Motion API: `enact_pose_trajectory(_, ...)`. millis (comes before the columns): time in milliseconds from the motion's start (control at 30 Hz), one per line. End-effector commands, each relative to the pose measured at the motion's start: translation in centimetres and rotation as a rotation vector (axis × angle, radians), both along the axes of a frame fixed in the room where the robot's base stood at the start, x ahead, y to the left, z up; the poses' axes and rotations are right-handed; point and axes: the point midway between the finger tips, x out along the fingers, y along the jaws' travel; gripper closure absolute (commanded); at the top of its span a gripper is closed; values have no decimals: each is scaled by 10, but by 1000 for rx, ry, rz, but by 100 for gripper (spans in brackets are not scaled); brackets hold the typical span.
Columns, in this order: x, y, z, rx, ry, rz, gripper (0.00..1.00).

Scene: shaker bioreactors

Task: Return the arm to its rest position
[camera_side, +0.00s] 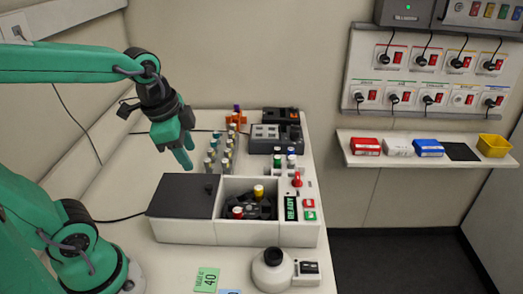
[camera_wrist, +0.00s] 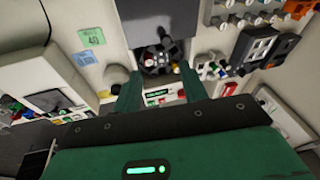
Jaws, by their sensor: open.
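My gripper (camera_side: 178,154) hangs in the air in the side view, fingers pointing down, above and behind the dark lid of the shaker box (camera_side: 185,232). My green arm reaches in from the left with its upper link about level. In the wrist view the two fingers of my gripper (camera_wrist: 160,84) stand apart with nothing held between them. The shaker's open well (camera_side: 230,189) holds a dark rotor with a red-capped tube (camera_side: 238,212) and a yellow-capped tube (camera_side: 259,191). The well also shows in the wrist view, beyond the fingertips.
A rack of capped tubes (camera_side: 221,150) stands behind the shaker, right of my gripper. Dark devices (camera_side: 276,132) are at the back. A round white device (camera_side: 272,268) and a green note (camera_side: 206,279) lie in front. A wall shelf (camera_side: 365,158) is at right. Air around my gripper looks clear.

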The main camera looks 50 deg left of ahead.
Motion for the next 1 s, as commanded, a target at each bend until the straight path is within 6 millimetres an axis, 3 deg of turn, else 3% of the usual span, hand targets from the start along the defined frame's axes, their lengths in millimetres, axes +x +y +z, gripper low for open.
enact_pose_trajectory(300,-24,-4,11,-150,-138,397,57)
enact_pose_trajectory(500,-32,-6,13,-231,-188,563,57)
enact_pose_trajectory(1000,-35,-6,13,-260,-202,620,57)
